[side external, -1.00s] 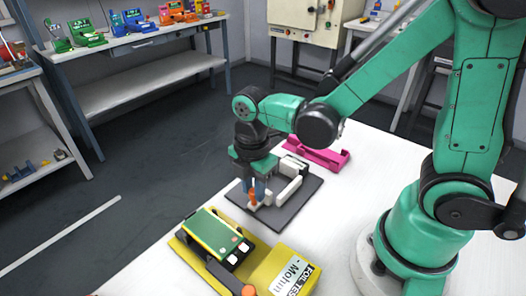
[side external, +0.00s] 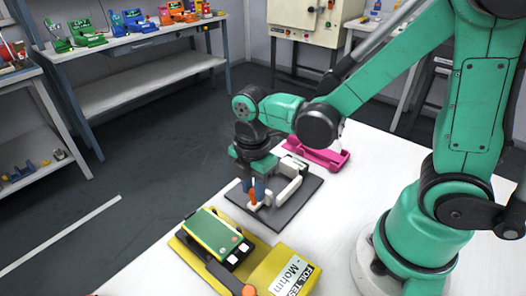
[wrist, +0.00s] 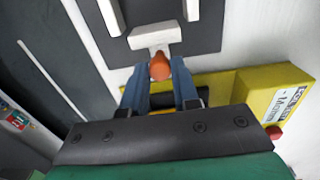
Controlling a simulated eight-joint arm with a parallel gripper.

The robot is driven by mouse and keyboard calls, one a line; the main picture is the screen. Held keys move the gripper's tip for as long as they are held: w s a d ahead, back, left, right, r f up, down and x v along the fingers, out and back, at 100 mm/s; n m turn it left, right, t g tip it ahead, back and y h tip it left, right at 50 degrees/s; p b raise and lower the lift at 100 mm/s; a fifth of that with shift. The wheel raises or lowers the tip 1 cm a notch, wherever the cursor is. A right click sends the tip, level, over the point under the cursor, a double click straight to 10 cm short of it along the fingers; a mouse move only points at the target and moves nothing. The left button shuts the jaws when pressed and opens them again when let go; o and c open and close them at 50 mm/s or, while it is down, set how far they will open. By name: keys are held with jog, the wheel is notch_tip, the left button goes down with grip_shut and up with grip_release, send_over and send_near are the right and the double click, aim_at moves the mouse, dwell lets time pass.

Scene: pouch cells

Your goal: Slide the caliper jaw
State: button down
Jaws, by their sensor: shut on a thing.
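The caliper is a set of white parts on a dark flat plate (side external: 300,208) on the white table. A long white bar (side external: 289,190) stands along the plate's right part. My gripper (side external: 257,190) points down over the plate's near left part. Its blue fingers are shut on an orange knob (wrist: 160,66). In the wrist view the knob sits between the fingertips, against a white T-shaped jaw (wrist: 155,36). Two more white uprights (wrist: 111,17) and (wrist: 191,9) show beyond the jaw. Part of the caliper is hidden behind my gripper in the side view.
A yellow foil tester (side external: 275,262) with a green-topped unit (side external: 213,232) stands close in front of the plate. A pink cradle (side external: 328,157) lies behind it. The table is clear to the plate's right. A shelf bench (side external: 140,45) stands apart at the back left.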

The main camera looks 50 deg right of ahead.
jog(key=shift+d, duration=1.55)
jog(key=c, duration=0.7)
grip_release()
jog(key=shift+o, duration=0.2)
jog(key=shift+r, duration=2.8)
